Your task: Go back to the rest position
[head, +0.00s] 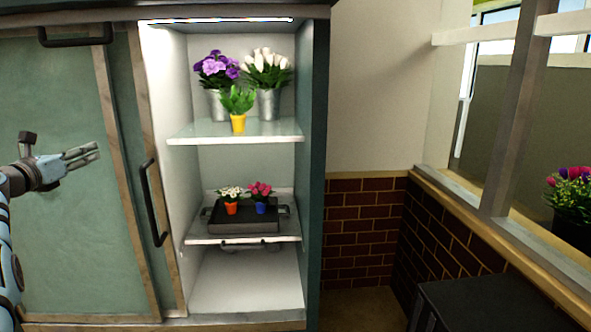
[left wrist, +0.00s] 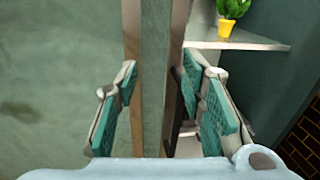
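My left gripper (head: 82,155) is at the left of the head view, in front of the green sliding door panels of the cabinet (head: 70,180). It is left of the dark vertical door handle (head: 152,203) and looks apart from it. In the left wrist view my left gripper (left wrist: 158,80) has its two teal-padded fingers spread, with nothing held between them. The door's wooden edge strips show behind the gap. A dark bar, probably the handle, is partly hidden by the right-hand finger. My right gripper is in neither view.
The open cabinet side has an upper shelf (head: 237,131) with purple flowers (head: 216,68), white tulips (head: 267,68) and a yellow-potted plant (head: 238,122). A dark tray (head: 243,220) with two small potted flowers sits lower. A dark table (head: 495,302) stands at the right, near the window ledge.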

